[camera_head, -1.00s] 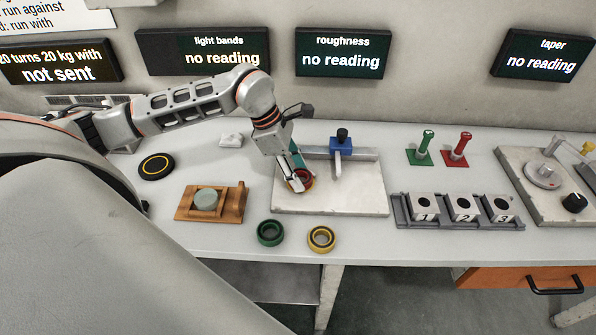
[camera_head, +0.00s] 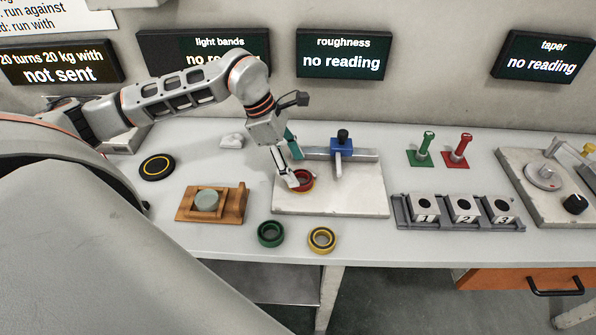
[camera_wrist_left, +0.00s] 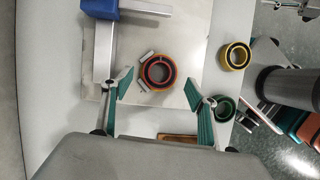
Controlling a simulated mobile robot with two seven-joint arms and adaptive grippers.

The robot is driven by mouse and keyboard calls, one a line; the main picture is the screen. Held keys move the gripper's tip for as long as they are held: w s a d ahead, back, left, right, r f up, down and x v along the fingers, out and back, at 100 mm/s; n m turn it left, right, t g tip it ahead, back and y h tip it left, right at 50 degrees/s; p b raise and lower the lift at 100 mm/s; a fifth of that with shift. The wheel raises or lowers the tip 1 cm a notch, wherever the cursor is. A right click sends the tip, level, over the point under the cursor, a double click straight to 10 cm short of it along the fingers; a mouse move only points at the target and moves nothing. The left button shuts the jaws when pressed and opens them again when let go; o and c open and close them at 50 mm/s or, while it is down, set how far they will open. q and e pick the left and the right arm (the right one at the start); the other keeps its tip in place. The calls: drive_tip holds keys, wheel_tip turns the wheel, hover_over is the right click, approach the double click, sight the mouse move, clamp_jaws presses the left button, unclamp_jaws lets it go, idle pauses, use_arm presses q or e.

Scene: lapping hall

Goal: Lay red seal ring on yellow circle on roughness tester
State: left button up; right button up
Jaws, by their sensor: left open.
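The red seal ring (camera_head: 305,184) lies flat on the pale plate of the roughness tester (camera_head: 355,200), near its left side. In the left wrist view the ring (camera_wrist_left: 145,73) lies just beyond the fingertips. A yellow circle cannot be made out clearly; the ring and a finger cover that spot. My left gripper (camera_head: 294,169) is open and empty, just above and behind the ring, with one finger overlapping it in the head view. In the wrist view the green pads of this gripper (camera_wrist_left: 168,90) stand wide apart.
The tester's blue carriage (camera_head: 341,145) on its bar stands right behind the ring. A green ring (camera_head: 270,234) and a yellow ring (camera_head: 321,239) lie in front of the plate. A wooden block (camera_head: 228,203) is at left, a numbered rack (camera_head: 402,212) at right.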

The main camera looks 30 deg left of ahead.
use_arm(q)
drive_tip(key=v, duration=0.9)
drive_tip(key=shift+s+f, duration=0.1)
drive_tip(key=shift+f, duration=0.05)
